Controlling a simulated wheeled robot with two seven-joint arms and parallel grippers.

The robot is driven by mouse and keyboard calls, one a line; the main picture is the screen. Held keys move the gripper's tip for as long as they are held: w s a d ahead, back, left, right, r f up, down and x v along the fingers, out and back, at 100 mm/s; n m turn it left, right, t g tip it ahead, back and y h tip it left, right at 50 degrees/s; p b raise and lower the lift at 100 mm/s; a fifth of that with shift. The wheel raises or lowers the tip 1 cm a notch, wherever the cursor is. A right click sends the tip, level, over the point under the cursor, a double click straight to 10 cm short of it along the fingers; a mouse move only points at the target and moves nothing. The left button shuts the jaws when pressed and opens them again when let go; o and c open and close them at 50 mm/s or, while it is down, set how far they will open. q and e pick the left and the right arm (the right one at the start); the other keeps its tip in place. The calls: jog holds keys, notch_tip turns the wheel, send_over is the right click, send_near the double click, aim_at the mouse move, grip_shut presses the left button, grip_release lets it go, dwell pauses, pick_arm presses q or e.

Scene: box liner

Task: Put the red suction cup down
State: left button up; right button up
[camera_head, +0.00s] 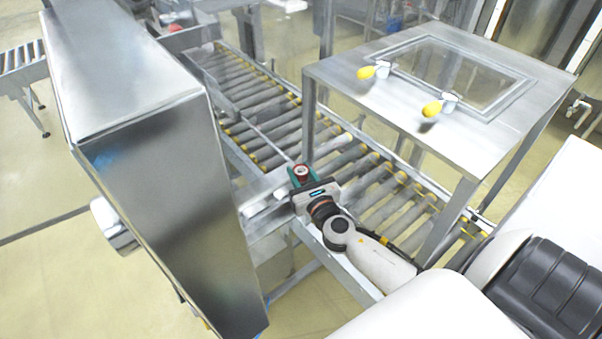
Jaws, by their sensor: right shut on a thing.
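The gripper is beside the near edge of the roller conveyor, over a flat metal surface. I cannot tell whether the cup touches anything below it. My left gripper is not in this view.
The roller conveyor (279,128) with yellow roller ends runs from upper left to lower right. A steel hood with a window and yellow-knobbed latches (432,108) stands over it at right. A tall steel cabinet (165,170) stands close at left.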

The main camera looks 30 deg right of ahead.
jog(key=shift+f, duration=0.25)
jog(key=o, duration=1)
jog(key=shift+c, duration=0.2)
jog(key=shift+r+p, duration=0.4)
jog(key=shift+r, duration=0.1)
jog(key=s+a+b, duration=0.2)
jog(key=s+b, duration=0.1)
jog(key=s, duration=0.8)
jog(key=shift+s+b, duration=0.3)
jog(key=shift+s, duration=0.1)
